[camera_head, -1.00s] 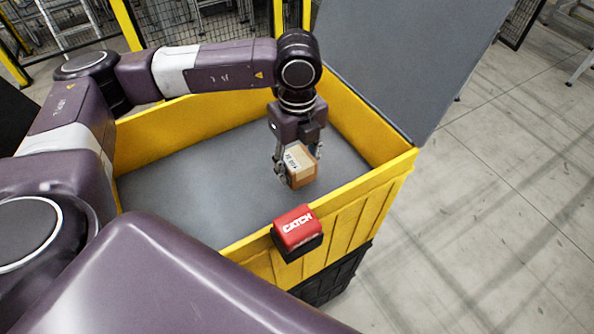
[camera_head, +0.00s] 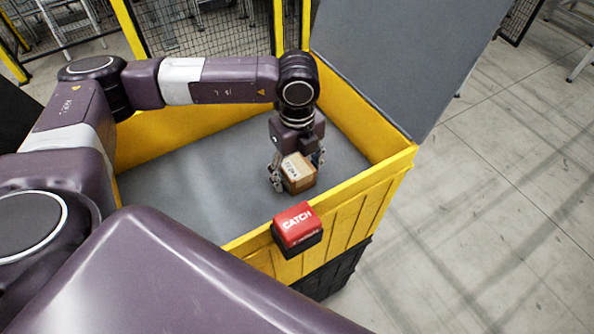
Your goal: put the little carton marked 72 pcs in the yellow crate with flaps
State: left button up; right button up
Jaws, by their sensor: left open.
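The little brown carton (camera_head: 299,174) has a pale top strip with dark print that is too small to read surely. It is inside the yellow crate (camera_head: 352,219), near the right part of its grey floor. I cannot tell surely whether it rests on the floor. My left gripper (camera_head: 297,172) reaches down into the crate from above. Its fingers are open, one on each side of the carton. The crate's big grey flap (camera_head: 400,60) stands raised at the back right. My right gripper is not in view.
A red box marked CATCH (camera_head: 296,225) sits on the crate's front rim. A black base (camera_head: 335,272) is under the crate. Yellow posts and mesh fencing (camera_head: 200,28) stand behind. The crate floor left of the carton is clear.

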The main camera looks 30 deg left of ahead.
aim_at(298, 166)
pick_arm(q)
jog(key=shift+r, duration=0.15)
jog(key=shift+r, duration=0.2)
notch_tip(298, 166, up, 11)
jog(key=b, duration=0.3)
jog(key=shift+f, duration=0.2)
jog(key=shift+r, duration=0.6)
jog(key=shift+f, duration=0.1)
